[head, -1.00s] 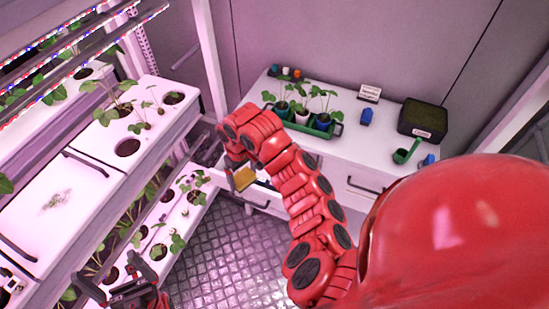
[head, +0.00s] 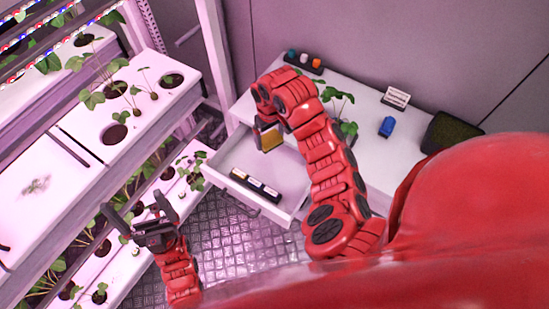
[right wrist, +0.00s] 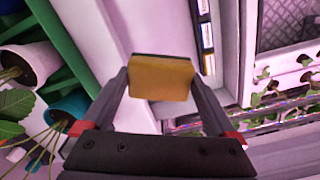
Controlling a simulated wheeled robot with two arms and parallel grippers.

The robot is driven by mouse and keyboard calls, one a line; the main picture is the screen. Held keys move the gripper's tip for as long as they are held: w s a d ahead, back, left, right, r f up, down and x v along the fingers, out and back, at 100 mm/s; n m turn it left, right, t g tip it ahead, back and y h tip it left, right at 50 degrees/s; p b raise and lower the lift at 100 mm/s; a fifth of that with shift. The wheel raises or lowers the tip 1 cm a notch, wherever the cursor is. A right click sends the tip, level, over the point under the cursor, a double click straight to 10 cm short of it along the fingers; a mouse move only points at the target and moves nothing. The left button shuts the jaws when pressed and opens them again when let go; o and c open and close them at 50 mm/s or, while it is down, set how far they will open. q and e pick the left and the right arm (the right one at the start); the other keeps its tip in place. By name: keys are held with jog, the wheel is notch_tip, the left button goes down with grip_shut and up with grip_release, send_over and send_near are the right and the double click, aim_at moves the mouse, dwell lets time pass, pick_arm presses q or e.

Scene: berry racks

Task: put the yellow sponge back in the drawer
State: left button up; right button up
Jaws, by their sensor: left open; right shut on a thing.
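The yellow sponge (head: 270,141) is a small block with a dark layer on one face, held between the fingertips of my right gripper (head: 266,132). It also shows in the right wrist view (right wrist: 161,79), gripped between both fingers. In the head view the sponge appears over the open drawer (head: 277,172), near its back part. The drawer is white, pulled out from the white counter, with a dark organizer holding light items near its front. My left gripper (head: 140,220) is open and empty, in front of the lower planting rack.
The counter (head: 365,110) bears potted plants, a blue object (head: 386,127), a small sign (head: 396,97) and a dark tray (head: 452,132). White planting racks (head: 60,180) stand on the left. The metal floor (head: 225,245) below the drawer is clear.

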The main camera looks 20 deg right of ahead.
notch_tip(320, 180, down, 10)
jog(key=b, duration=0.4)
jog(key=shift+f+b, duration=0.15)
jog(key=shift+b, duration=0.25)
jog(key=shift+f+p, duration=0.6)
jog(key=shift+p, duration=0.15)
jog(key=shift+s+f, duration=0.1)
jog(key=shift+f, duration=0.3)
notch_tip(320, 180, down, 3)
jog(key=shift+r+p, duration=0.15)
jog(key=shift+p, duration=0.4)
jog(key=shift+f, duration=0.3)
jog(key=o, duration=0.8)
jog(key=shift+o, duration=0.2)
